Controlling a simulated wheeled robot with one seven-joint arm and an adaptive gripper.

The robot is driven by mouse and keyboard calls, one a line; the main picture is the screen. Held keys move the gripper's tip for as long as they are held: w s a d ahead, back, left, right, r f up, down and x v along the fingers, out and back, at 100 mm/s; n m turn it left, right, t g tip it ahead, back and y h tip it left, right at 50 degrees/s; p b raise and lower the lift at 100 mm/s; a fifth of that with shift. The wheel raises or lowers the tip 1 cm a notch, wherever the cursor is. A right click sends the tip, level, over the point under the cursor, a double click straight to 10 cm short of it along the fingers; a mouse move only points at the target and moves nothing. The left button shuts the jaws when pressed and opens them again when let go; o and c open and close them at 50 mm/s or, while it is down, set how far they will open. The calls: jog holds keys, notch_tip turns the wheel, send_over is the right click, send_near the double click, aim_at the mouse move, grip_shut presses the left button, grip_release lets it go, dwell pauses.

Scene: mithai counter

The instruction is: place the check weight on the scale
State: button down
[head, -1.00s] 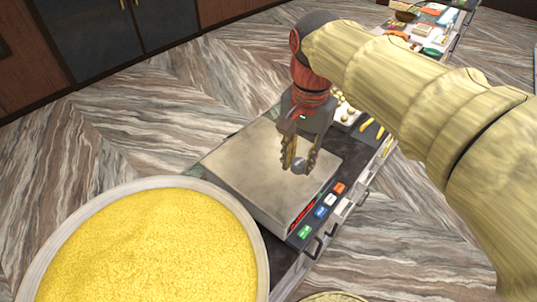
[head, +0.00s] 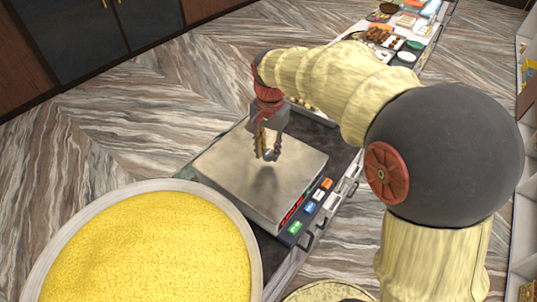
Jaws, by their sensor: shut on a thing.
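The scale (head: 235,185) has a broad, flat, pale metal plate and a front panel with a red display and coloured buttons. It stands on the dark counter, right of the big bowl. My gripper (head: 269,152) points down over the back right part of the plate. Its fingers are shut on the check weight (head: 272,154), a small grey metal piece that is mostly hidden between them. I cannot tell whether the weight touches the plate or hangs just above it.
A wide bowl of yellow grains (head: 150,250) stands close to the scale's left side. Trays and dishes of sweets (head: 385,40) line the counter farther back. My arm covers part of the counter behind the scale. The rest of the plate is bare.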

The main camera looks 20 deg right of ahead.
jog(key=shift+f, duration=1.2)
jog(key=shift+f, duration=0.15)
jog(key=c, duration=1.5)
grip_release()
